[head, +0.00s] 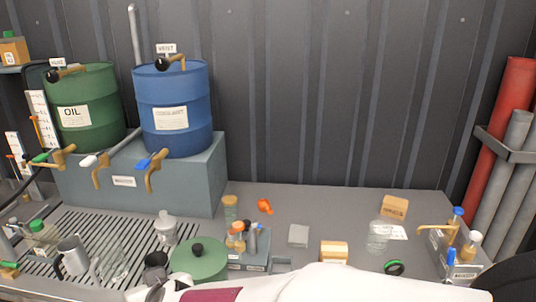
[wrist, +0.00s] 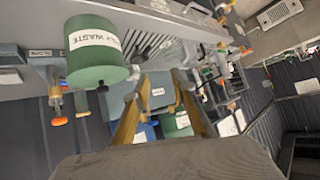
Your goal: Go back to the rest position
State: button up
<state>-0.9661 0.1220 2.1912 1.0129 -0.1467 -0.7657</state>
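My gripper (wrist: 160,88) shows in the wrist view with its two tan fingers spread apart. I see nothing held between them. The wrist view is turned upside down, and a green can labelled as waste (wrist: 97,62) hangs at its upper left, close to the fingers. In the head view my white arm with a maroon band crosses the bottom edge toward the left. Its end is low beside the lidded green can (head: 200,262), and the fingers are hard to make out there.
A green oil drum (head: 85,105) and a blue coolant drum (head: 172,98) with taps stand on a grey block (head: 190,180). A slotted drain grate (head: 110,238) holds jugs. Small bottles, an orange item (head: 265,206), a glass jar (head: 379,236) and wooden blocks (head: 394,206) stand rightward. The back centre-right bench is mostly clear.

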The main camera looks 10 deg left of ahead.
jog(key=d+r+m+h, duration=0.1)
jog(key=d+r, duration=0.2)
jog(key=d, duration=0.7)
jog(key=d+r+m, duration=0.1)
jog(key=d+r, duration=0.2)
jog(key=d, duration=0.7)
jog(key=s+d+f+m+h, duration=0.1)
jog(key=s+d, duration=0.3)
jog(key=d, duration=0.4)
jog(key=s+d+m+g+h, duration=0.1)
jog(key=s+d+m+h, duration=0.1)
jog(key=d, duration=0.6)
jog(key=s+d+f+m+h, duration=0.1)
jog(key=s+d+m+h, duration=0.1)
jog(key=s+d, duration=0.4)
jog(key=d+h, duration=0.1)
jog(key=d, duration=0.2)
jog(key=shift+s+f+m+g, duration=0.3)
jog(key=shift+s+f, duration=0.05)
jog(key=shift+o, duration=0.4)
jog(key=shift+a, duration=0.1)
